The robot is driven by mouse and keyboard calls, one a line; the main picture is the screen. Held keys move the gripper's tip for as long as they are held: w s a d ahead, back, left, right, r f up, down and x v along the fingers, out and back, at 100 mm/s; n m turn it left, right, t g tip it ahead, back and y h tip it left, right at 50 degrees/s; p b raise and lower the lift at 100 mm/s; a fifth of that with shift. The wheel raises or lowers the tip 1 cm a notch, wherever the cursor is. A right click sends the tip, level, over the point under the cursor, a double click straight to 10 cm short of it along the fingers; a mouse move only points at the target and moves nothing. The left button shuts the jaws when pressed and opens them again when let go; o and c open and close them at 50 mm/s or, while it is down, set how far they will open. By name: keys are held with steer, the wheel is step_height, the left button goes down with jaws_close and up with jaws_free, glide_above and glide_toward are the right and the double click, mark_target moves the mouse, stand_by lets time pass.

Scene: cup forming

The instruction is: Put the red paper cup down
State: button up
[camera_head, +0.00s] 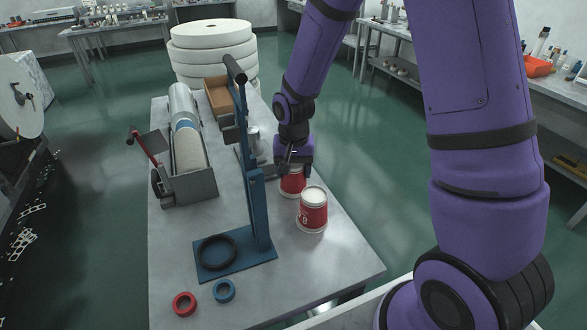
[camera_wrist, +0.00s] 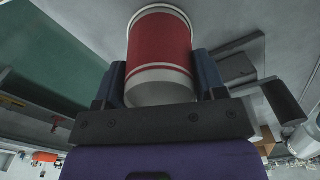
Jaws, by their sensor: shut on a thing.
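A red paper cup (camera_head: 292,183) with white bands is under my gripper (camera_head: 292,168) near the right edge of the grey table (camera_head: 345,262). In the wrist view the red cup (camera_wrist: 160,45) sits between the two dark fingers of my gripper (camera_wrist: 161,85), which is shut on it. Its upper part is hidden by the gripper in the head view. I cannot tell whether its base touches the table. A second red cup (camera_head: 313,212) with a white top stands on the table just in front of the held one, partly overlapping it in the head view.
A blue lever press (camera_head: 255,200) with a black ring stands left of the cups. A red ring (camera_head: 184,304) and a blue ring (camera_head: 224,291) lie at the table's front. A roller unit (camera_head: 188,150) and a brown box (camera_head: 218,97) are further back. The table's front right is clear.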

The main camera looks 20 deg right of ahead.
steer(key=shift+f, duration=0.1)
steer(key=o, duration=1)
steer(key=shift+c, duration=0.2)
step_height(320, 180, up, 13)
steer(key=s+d+r+n+t, duration=0.2)
steer(key=s+r, duration=0.6)
steer(key=s, duration=0.4)
steer(key=s+d+r+n+t, duration=0.2)
steer(key=s+d+r, duration=0.3)
steer(key=s+r, duration=0.3)
steer(key=s+t, duration=0.1)
steer(key=s, duration=0.3)
steer(key=shift+r+n, duration=0.3)
steer(key=shift+r, duration=0.05)
